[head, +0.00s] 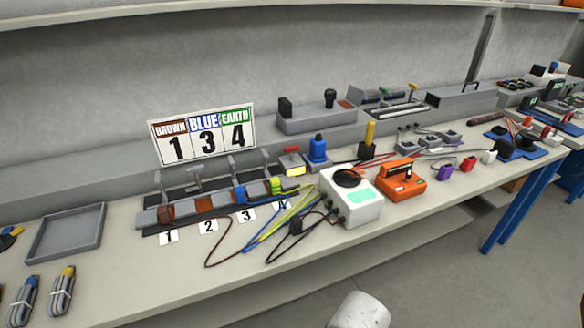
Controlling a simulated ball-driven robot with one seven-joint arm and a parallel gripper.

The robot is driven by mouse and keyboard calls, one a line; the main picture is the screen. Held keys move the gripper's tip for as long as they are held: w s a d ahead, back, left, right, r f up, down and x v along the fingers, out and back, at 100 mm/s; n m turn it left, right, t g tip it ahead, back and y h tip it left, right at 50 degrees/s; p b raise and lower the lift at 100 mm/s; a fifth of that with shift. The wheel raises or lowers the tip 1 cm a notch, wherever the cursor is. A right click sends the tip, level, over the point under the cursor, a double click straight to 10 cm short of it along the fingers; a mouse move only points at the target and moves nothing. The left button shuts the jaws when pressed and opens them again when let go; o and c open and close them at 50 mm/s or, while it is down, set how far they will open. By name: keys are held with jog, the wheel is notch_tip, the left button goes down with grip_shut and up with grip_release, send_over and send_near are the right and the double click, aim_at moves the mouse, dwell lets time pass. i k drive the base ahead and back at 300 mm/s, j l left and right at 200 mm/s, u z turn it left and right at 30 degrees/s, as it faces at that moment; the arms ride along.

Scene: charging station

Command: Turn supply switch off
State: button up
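A small grey unit with a red lever or handle (291,151) and a yellow label (295,170) stands on the bench, right of the terminal row. It may be the supply switch, but no readable marking confirms this. The lever's on or off position is too small to tell. A blue plug-like block (318,149) stands just right of it. A white box with a black round top and a green display (351,194) stands in front of it to the right.
A terminal row (204,202) with numbered cards lies left of centre, under a BROWN, BLUE, EARTH sign (203,136). Coloured wires (262,240) run from it towards the white box. An orange instrument (401,180) stands right. A grey tray (68,234) lies left. The front bench strip is mostly clear.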

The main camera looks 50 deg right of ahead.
aim_at(292, 148)
jog(key=l+z, duration=0.2)
jog(key=z, duration=0.85)
